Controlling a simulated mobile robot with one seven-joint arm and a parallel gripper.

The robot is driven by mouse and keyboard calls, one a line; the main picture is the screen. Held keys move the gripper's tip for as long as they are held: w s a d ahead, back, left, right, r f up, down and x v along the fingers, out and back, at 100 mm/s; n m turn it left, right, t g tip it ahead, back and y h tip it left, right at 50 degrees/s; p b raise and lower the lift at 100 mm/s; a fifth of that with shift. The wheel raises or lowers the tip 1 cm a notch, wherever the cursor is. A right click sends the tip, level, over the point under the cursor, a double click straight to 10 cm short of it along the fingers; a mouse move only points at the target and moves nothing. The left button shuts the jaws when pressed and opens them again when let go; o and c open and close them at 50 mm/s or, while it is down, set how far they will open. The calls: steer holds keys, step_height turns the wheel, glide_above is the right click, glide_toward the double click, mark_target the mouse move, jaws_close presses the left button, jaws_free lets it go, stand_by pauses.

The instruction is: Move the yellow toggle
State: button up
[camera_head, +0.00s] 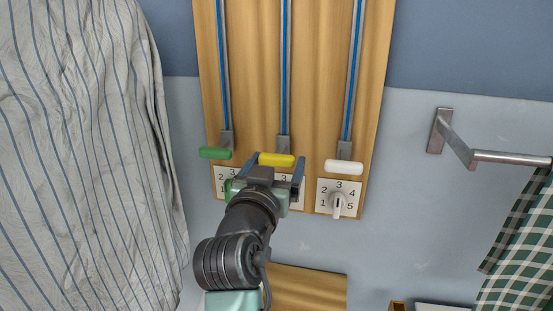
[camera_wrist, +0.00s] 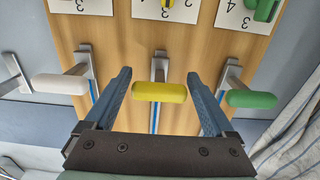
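The yellow toggle (camera_head: 277,159) is a rounded bar handle on a grey lever in the middle slot of a wooden panel (camera_head: 258,60). In the wrist view the yellow toggle (camera_wrist: 159,92) lies between the two fingers of my gripper (camera_wrist: 160,85), with a gap on each side. My gripper (camera_head: 271,165) is open and reaches the panel from below. The number plate under the yellow toggle is mostly hidden by my gripper in the head view.
A green toggle (camera_head: 215,153) is to the left and a white toggle (camera_head: 344,167) to the right, close beside my fingers. A white knob (camera_head: 338,205) sits on its number plate. Striped cloth (camera_head: 80,150) hangs at left; a metal bar (camera_head: 510,158) juts out at right.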

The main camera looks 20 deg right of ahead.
steer(key=shift+o, duration=0.5)
steer(key=shift+r, duration=0.25)
steer(key=shift+s+a, duration=0.1)
steer(key=b+v, duration=0.1)
steer(key=v, duration=1.1)
steer(key=shift+s+a, duration=0.2)
steer(key=shift+s, duration=0.15)
steer(key=shift+f, duration=0.1)
steer(key=s+a+r+n+t+y+p, duration=0.2)
steer(key=s+a+r+t+y+p, duration=0.1)
steer(key=r, duration=0.9)
steer(key=s+a+r+n+t+y+p, duration=0.2)
steer(key=s+a+r+t+y+p, duration=0.1)
steer(key=r, duration=0.9)
steer(key=s+a+r+n+t+y+p, duration=0.2)
steer(key=s+a+r+t+y+p, duration=0.2)
steer(key=r, duration=0.8)
steer(key=a+t, duration=0.1)
steer(key=t, duration=0.1)
steer(key=shift+a+r+n+t, duration=0.2)
steer(key=shift+r+n+t, duration=0.1)
steer(key=shift+n, duration=0.1)
steer(key=shift+w, duration=0.1)
